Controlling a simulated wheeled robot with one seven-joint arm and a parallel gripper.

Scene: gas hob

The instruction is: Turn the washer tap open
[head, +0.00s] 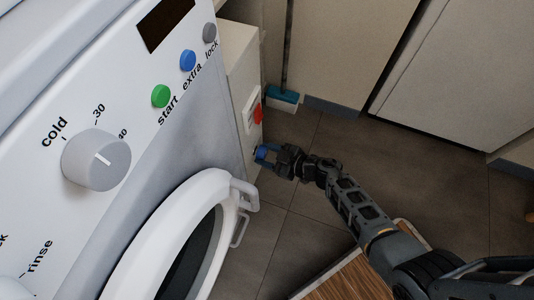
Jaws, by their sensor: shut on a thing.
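The washer tap (262,153) shows as a small blue handle low on the side of the pale cabinet, just right of the washing machine. My gripper (270,155) reaches it from the right and is shut on the blue handle. The fingers hide part of the handle, so I cannot tell its exact angle. The tap's pipe and body are not clearly visible.
A red switch (258,115) sits on the cabinet above the tap.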

